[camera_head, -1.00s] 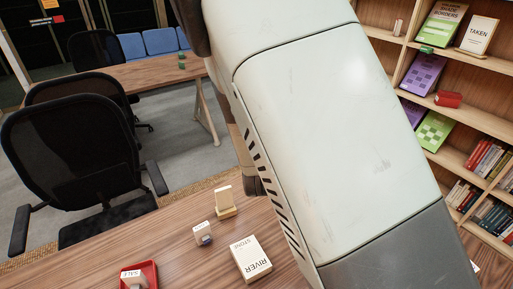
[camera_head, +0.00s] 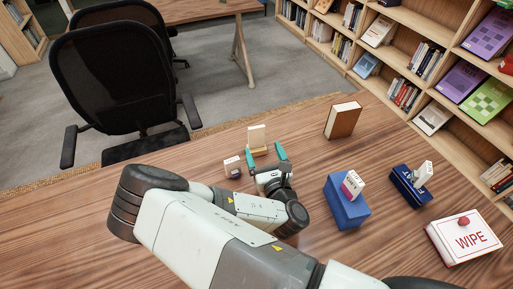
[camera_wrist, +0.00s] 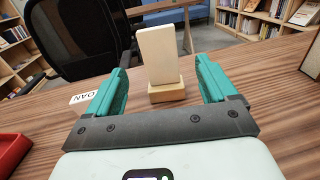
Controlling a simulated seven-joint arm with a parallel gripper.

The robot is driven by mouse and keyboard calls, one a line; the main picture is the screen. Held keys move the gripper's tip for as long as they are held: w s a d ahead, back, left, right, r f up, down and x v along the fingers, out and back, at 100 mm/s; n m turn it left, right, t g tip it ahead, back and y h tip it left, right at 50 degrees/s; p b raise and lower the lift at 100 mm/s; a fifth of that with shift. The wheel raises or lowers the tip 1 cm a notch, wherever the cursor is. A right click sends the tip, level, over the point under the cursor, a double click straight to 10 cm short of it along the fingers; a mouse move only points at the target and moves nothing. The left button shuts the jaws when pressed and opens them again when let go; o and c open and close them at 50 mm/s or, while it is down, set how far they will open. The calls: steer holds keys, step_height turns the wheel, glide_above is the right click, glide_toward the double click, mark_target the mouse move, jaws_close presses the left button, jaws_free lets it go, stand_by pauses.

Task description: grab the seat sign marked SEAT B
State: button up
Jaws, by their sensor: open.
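A cream upright sign (camera_head: 257,135) in a light wooden base (camera_head: 260,150) stands on the table, just beyond my gripper (camera_head: 266,154). In the wrist view, the sign (camera_wrist: 157,55) and its wooden base (camera_wrist: 166,94) show between my fingers. The sign leans back slightly. Its face toward me is blank, and I cannot read SEAT B on anything in view. My gripper (camera_wrist: 163,80) is open, with a teal finger on each side of the sign and nothing held.
A small white block (camera_head: 232,166) stands left of my gripper. A red tray (camera_wrist: 12,150) is at the wrist view's left.

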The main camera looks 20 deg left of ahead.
mark_target(257, 135)
steer(key=x, duration=0.9)
steer(key=shift+w+a+r, duration=0.2)
steer(key=shift+a, duration=0.1)
steer(key=c, duration=1.4)
